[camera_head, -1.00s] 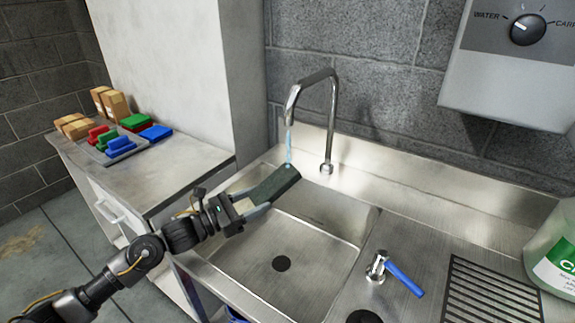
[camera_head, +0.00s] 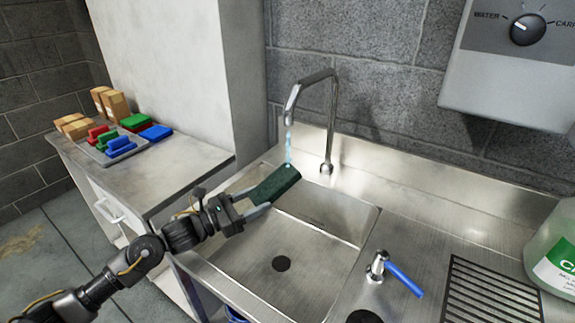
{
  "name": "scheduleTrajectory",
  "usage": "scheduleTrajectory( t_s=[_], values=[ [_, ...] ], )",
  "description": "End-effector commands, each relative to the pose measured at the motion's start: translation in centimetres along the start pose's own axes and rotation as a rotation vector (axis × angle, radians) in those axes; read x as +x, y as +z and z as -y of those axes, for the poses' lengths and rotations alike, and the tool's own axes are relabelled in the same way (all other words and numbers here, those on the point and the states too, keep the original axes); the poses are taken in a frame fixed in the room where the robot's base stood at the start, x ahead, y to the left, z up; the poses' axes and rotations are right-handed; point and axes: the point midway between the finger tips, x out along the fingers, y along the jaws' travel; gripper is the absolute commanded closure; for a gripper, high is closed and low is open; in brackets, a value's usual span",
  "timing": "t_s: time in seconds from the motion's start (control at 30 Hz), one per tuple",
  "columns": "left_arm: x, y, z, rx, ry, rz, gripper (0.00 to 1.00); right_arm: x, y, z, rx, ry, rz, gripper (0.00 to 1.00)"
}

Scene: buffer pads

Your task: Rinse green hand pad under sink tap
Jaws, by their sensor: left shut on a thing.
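The green hand pad (camera_head: 275,184) is a dark green block over the left part of the sink basin (camera_head: 315,232). My left gripper (camera_head: 258,197) is shut on the pad, its fingers along the pad's sides. The pad is held tilted above the basin floor. The sink tap (camera_head: 315,78) is a curved metal spout behind the basin. A thin stream of water (camera_head: 288,143) falls from it onto the far end of the pad. My right gripper is not in view.
A blue-handled lever (camera_head: 403,278) stands on the counter right of the basin, with a drain grate (camera_head: 490,290) and a clear bottle (camera_head: 556,250) farther right. A tray (camera_head: 98,152) of coloured pads and several cardboard boxes (camera_head: 112,103) sit on the left counter. A dispenser (camera_head: 510,75) hangs on the wall.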

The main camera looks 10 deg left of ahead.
Motion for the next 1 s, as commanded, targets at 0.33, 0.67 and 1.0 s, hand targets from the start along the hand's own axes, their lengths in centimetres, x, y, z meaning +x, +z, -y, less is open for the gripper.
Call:
scheduleTrajectory(
  t_s=[0.33,0.67,1.0],
  values=[
    [0.0,0.1,0.0,0.000,0.000,0.001,0.70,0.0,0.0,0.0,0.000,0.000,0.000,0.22],
    [-3.2,0.2,0.0,0.002,0.000,-0.002,0.70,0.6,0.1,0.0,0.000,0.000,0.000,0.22],
    [-7.7,0.5,0.0,0.001,0.001,-0.002,0.70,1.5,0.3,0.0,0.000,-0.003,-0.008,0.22]
  ],
)
